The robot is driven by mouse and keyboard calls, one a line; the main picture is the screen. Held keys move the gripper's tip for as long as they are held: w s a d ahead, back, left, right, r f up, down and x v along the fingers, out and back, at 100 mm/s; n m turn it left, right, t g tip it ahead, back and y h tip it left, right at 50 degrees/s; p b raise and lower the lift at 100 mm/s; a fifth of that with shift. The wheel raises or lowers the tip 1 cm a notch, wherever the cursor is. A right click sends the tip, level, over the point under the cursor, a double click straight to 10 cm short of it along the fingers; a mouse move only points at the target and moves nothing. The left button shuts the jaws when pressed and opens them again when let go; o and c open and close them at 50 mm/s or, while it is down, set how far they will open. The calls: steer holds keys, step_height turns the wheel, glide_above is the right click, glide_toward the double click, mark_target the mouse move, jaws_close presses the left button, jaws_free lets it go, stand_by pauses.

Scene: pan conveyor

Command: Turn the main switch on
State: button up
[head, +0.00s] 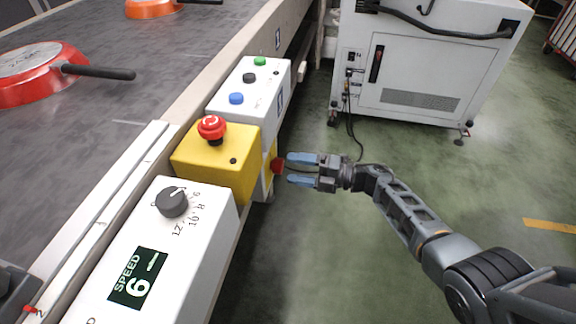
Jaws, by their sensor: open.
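A red knob (277,166), which looks like the main switch, sticks out from a yellow plate on the side of the conveyor's control boxes. I cannot tell which way it is turned. My gripper (291,170) is open, with two blue fingers pointing left at the knob. One finger is on the far side and one on the near side of the knob's line. The fingertips are very close to the knob; I cannot tell whether they touch it. Nothing is held between the fingers.
A yellow box (217,170) with a red emergency button (212,127) stands beside the knob. A white button box (262,85) and a speed panel (190,240) flank it. Red pans (40,75) lie on the conveyor belt (130,75). A white cabinet (420,65) stands behind; green floor is open at right.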

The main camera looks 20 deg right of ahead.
steer(key=shift+p+v, duration=0.3)
steer(key=shift+v, duration=2)
